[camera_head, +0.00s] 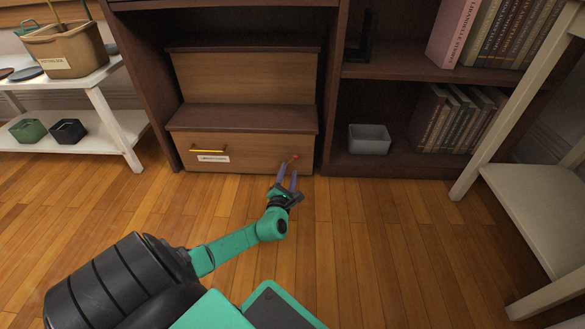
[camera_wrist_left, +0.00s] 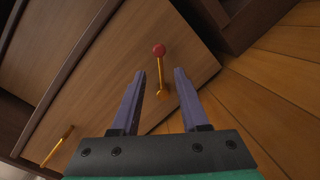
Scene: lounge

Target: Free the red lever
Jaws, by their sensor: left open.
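The red lever (camera_wrist_left: 159,50) has a round red knob on a thin yellow-orange stem with a round base. It is on the front of a wooden step-shaped cabinet (camera_head: 245,158), low at the right end, and its knob shows in the head view (camera_head: 296,156). My left gripper (camera_head: 287,178) is open just in front of it. In the left wrist view the lever's base lies between the two purple fingers (camera_wrist_left: 158,75), and the knob sticks out beyond their tips. I cannot tell whether a finger touches the stem. My right gripper is not in view.
A yellow handle (camera_head: 208,150) and a white label (camera_head: 213,159) are on the cabinet front's left part. Dark shelf walls flank the cabinet. A grey box (camera_head: 369,139) and books stand to the right. White tables stand at both sides. The wooden floor in front is clear.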

